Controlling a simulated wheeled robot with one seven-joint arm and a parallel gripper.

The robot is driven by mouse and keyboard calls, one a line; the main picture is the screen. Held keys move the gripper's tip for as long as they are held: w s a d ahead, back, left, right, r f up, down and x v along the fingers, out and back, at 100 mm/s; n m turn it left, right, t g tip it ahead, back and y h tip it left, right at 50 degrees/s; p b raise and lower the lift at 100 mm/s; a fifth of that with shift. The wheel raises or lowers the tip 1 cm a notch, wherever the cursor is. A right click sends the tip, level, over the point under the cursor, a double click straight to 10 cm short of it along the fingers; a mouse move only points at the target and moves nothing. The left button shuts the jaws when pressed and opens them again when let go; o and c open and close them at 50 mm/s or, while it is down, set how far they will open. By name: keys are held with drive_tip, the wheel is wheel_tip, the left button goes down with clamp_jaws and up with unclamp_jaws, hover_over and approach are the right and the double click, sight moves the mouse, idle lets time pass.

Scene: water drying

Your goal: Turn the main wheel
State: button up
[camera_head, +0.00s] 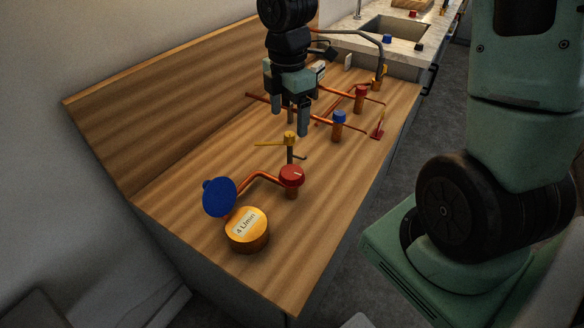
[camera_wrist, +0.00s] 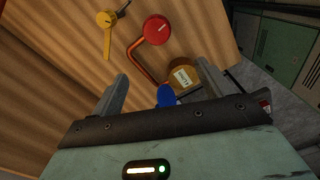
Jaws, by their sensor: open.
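Several wheels and knobs sit on copper pipes over a wooden counter; no label says which is the main wheel. A round red knob (camera_head: 291,176) stands on a pipe near the front, and it also shows in the wrist view (camera_wrist: 157,29). A blue disc (camera_head: 220,197) is at its left, tilted, beside a yellow-orange drum marked 4 L/min (camera_head: 247,230). A yellow lever handle (camera_head: 275,142) is behind the red knob. My gripper (camera_head: 290,120) is open and empty, pointing down above the counter, behind and above the lever. In the wrist view, the blue disc (camera_wrist: 166,96) is between my fingers.
A blue knob (camera_head: 339,117) and another red knob (camera_head: 361,92) stand on pipes further back. A wooden back panel (camera_head: 170,125) rises along the left. A sink (camera_head: 395,28) is at the far end. The counter's front right is bare.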

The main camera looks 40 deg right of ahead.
sight(292, 172)
drive_tip(key=shift+n, duration=0.3)
drive_tip(key=f, duration=0.6)
drive_tip(key=d+f+b, duration=0.1)
drive_tip(key=f, duration=1)
drive_tip(key=shift+w+d+f, duration=0.2)
drive_tip(key=shift+w+f, duration=0.1)
drive_tip(key=shift+f, duration=0.05)
drive_tip(key=c, duration=1)
drive_tip(key=shift+m, duration=0.4)
